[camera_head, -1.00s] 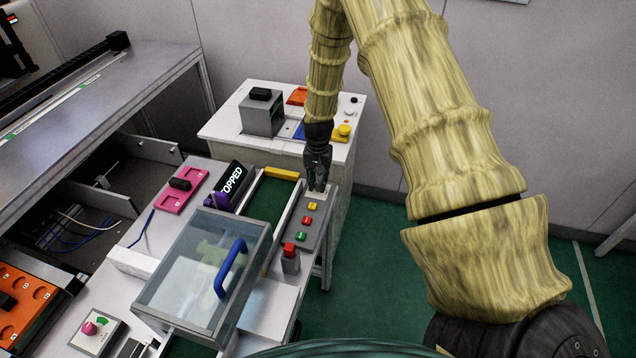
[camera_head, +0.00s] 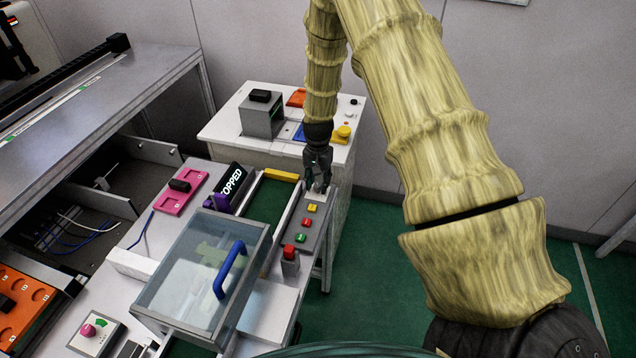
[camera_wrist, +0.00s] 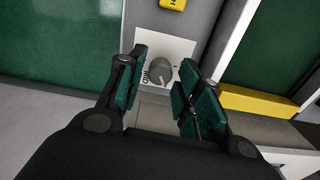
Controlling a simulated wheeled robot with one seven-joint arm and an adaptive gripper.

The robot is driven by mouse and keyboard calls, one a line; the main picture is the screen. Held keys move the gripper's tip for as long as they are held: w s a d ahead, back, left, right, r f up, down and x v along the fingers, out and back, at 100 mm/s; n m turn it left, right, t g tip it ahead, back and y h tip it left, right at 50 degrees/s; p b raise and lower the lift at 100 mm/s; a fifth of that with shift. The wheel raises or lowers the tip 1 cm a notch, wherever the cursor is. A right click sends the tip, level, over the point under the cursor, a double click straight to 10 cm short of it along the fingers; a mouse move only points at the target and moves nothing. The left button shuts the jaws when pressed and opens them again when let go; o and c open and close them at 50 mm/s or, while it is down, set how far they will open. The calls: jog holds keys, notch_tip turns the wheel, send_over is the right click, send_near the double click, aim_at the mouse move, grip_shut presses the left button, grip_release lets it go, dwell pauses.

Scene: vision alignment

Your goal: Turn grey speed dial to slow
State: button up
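The grey speed dial (camera_wrist: 160,72) sits on a pale label plate (camera_wrist: 178,47) in the wrist view, with partly hidden dark lettering beside it. In the wrist view my gripper (camera_wrist: 163,75) is open, with one green-padded finger on each side of the dial. I see a gap between the dial and the right finger; the left finger is closer, and contact cannot be told. In the head view my gripper (camera_head: 318,186) points down over the far end of the grey control panel (camera_head: 314,235), and the dial is hidden there.
The panel also carries yellow (camera_head: 312,208), red (camera_head: 306,222) and green (camera_head: 301,238) buttons and a red-topped block (camera_head: 290,253). A yellow bar (camera_head: 281,174) lies left of my gripper. A display (camera_head: 230,187) and a clear box with a blue handle (camera_head: 229,268) stand further left.

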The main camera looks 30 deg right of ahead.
aim_at(318, 184)
dwell(0.3)
notch_tip(318, 184, up, 12)
dwell(0.7)
dwell(0.4)
